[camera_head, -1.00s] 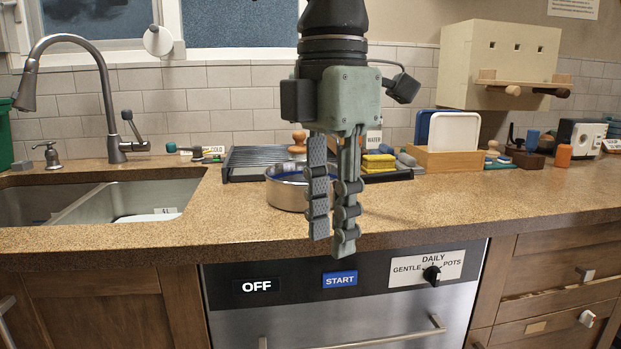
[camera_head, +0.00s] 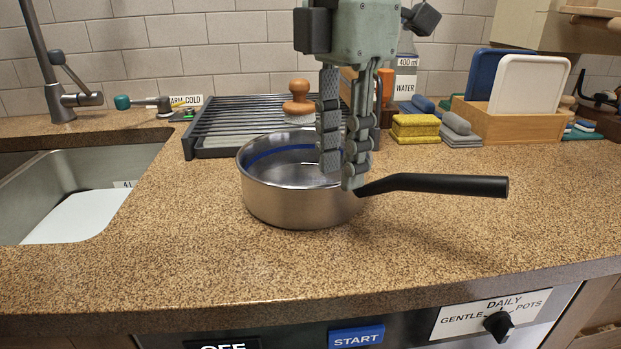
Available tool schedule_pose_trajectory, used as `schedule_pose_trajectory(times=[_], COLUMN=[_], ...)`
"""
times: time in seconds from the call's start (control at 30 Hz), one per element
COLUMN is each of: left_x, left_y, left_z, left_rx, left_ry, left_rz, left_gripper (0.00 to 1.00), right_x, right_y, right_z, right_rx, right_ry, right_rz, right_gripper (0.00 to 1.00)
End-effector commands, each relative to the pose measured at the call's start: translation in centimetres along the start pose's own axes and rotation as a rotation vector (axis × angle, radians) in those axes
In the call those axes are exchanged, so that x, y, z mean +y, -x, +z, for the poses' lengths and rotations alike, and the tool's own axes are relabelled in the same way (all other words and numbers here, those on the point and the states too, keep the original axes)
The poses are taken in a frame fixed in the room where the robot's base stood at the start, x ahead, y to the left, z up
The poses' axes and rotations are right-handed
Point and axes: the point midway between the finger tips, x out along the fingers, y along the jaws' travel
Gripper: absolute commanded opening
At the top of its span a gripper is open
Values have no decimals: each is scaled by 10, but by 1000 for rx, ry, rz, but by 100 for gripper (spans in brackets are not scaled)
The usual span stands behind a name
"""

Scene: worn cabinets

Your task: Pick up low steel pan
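The low steel pan (camera_head: 290,205) stands upright on the counter, with a blue line inside its wall. Its long black handle (camera_head: 440,184) points right. My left gripper (camera_head: 342,178) hangs down from above at the pan's right side, near where the handle joins. My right gripper is not in view.
A dark drying rack (camera_head: 225,128) with a wooden-knobbed brush (camera_head: 299,103) lies behind the pan. The sink (camera_head: 80,190) is left. The front counter (camera_head: 300,265) is clear.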

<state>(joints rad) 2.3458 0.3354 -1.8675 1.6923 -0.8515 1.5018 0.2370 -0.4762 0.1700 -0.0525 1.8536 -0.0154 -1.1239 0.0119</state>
Motion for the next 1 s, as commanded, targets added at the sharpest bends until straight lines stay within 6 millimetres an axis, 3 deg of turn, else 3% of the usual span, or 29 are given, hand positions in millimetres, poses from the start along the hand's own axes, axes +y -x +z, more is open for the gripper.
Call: schedule_pose_trajectory(times=[0.4,0.67,0.9,1.0], left_x=[5,5,5,5], left_y=[-53,-57,-57,-57], left_z=[6,6,6,6], left_rx=[2,0,0,0], left_ry=[1,2,2,2], left_rz=[1,0,0,0], left_gripper=[28,28,1,0], right_x=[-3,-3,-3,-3], right_y=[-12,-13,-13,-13], right_z=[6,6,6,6], right_rx=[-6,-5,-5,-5], right_ry=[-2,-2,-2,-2], right_rz=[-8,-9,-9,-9], right_gripper=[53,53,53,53])
